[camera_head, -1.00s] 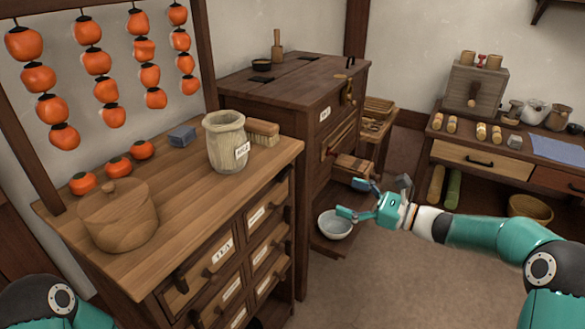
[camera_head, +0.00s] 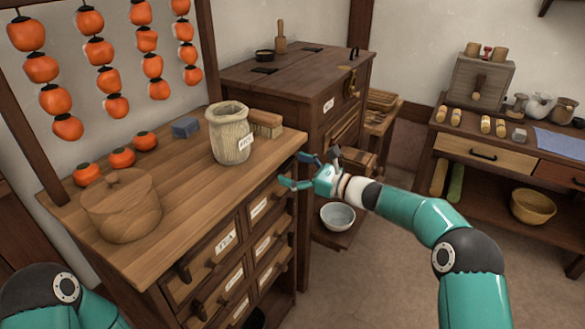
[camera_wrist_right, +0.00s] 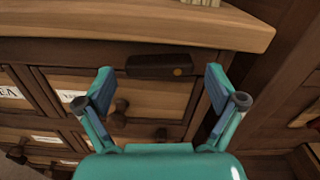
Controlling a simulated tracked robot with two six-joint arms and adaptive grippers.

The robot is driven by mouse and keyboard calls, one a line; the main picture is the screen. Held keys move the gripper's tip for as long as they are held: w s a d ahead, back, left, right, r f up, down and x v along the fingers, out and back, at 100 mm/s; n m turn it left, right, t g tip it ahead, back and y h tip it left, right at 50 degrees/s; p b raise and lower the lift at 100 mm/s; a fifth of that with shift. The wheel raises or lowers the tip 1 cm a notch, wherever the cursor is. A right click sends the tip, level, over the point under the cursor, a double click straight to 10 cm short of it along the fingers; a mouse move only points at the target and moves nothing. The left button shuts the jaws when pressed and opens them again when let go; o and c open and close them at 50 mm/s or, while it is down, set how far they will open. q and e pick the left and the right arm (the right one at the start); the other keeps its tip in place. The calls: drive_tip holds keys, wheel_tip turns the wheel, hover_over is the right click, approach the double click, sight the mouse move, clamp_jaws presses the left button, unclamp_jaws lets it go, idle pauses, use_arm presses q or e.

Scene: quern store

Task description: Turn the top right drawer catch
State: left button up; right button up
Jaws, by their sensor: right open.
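The top right drawer catch (camera_wrist_right: 150,66) is a dark wooden bar with a brass pin near its right end. In the right wrist view it lies level under the counter's edge, across the top of the top right drawer (camera_wrist_right: 165,87). My right gripper (camera_wrist_right: 159,73) is open, its fingers to either side of the catch with gaps. I cannot tell how far the fingertips are from the drawer front. In the head view my right gripper (camera_head: 304,172) is at the chest's right front corner and the catch is hard to make out. My left gripper is out of view.
A round drawer knob (camera_wrist_right: 118,114) is just below the catch, near the left finger. The counter (camera_head: 185,180) overhangs the drawers and holds a labelled jar (camera_head: 230,133), a brush and a lidded wooden box (camera_head: 121,206). A pale bowl (camera_head: 337,216) sits low behind my right arm.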

drive_tip(key=shift+w+a, duration=0.1)
drive_tip(key=shift+a, duration=0.1)
drive_tip(key=c, duration=1.1)
drive_tip(key=n+b, duration=0.1)
drive_tip(key=b, duration=0.1)
drive_tip(key=n+b, duration=0.1)
drive_tip(key=b, duration=0.1)
drive_tip(key=shift+w+d+f+n, duration=0.1)
drive_tip(key=shift+w+f+n, duration=0.1)
drive_tip(key=shift+n, duration=0.2)
drive_tip(key=shift+c, duration=0.2)
drive_tip(key=o, duration=1.1)
drive_tip(key=shift+s, duration=0.1)
drive_tip(key=shift+o, duration=0.2)
